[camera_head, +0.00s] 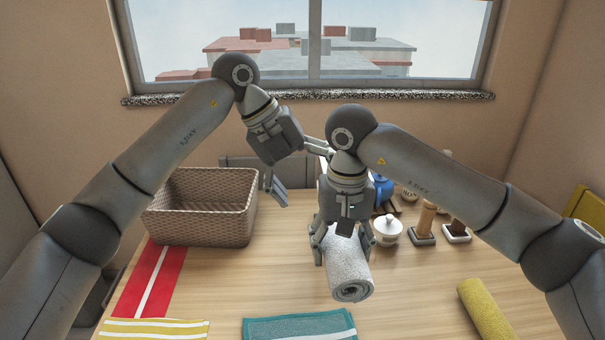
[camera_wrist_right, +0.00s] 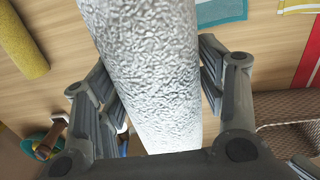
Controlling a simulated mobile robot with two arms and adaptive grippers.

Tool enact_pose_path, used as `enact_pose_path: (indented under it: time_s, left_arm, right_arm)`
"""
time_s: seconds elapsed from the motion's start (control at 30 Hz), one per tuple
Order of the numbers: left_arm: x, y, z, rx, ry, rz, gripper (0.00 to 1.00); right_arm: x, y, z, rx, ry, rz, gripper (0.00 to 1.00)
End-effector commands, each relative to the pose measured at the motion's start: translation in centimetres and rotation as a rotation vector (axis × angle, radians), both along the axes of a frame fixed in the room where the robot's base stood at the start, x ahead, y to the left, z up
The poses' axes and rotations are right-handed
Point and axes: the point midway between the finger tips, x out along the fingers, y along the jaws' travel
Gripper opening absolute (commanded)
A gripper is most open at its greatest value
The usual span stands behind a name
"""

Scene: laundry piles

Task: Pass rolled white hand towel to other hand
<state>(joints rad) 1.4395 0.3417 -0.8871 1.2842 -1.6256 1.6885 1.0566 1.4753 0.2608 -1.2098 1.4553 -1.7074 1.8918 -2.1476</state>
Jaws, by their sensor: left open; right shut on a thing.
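The rolled white hand towel (camera_head: 349,276) is held above the wooden table in the head view, with its spiral end towards me. My right gripper (camera_head: 343,246) is shut on it, one finger on each side. In the right wrist view the towel (camera_wrist_right: 150,70) runs between the two fingers and fills the middle. My left gripper (camera_head: 297,168) is open and empty, behind and to the left of the right gripper, with its fingers spread apart. It does not touch the towel. The towel's far end is hidden by the right gripper.
A wicker basket (camera_head: 205,222) stands at the back left, beside a red striped cloth (camera_head: 150,283). Yellow (camera_head: 150,330) and teal (camera_head: 298,327) cloths lie at the front. A rolled yellow towel (camera_head: 484,308) lies right. A white lidded pot (camera_head: 387,231) and wooden-handled items (camera_head: 426,220) stand behind.

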Motion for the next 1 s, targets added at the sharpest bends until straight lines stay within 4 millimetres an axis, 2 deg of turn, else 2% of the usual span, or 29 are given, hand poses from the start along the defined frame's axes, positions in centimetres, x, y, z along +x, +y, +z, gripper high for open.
enact_pose_path:
  time_s: [0.3,0.5,0.7,0.97,1.0]
  left_arm:
    - [0.4,-3.1,-5.4,-0.002,0.006,-0.003,0.90]
    - [0.6,-4.4,-7.8,-0.003,0.005,-0.002,0.90]
    - [0.7,-4.9,-8.7,-0.001,0.003,-0.001,0.90]
    - [0.7,-5.0,-8.7,-0.002,0.002,-0.001,0.90]
    - [0.7,-5.0,-8.7,-0.002,0.002,-0.001,0.84]
  right_arm:
    - [0.0,0.0,0.0,0.000,-0.001,0.000,0.35]
    - [0.0,0.0,0.0,0.000,-0.001,0.000,0.35]
    - [0.0,0.0,0.0,0.000,-0.001,0.000,0.35]
    - [0.0,0.0,0.0,0.000,-0.001,0.000,0.35]
    - [0.0,0.0,0.0,0.000,-0.001,0.000,0.35]
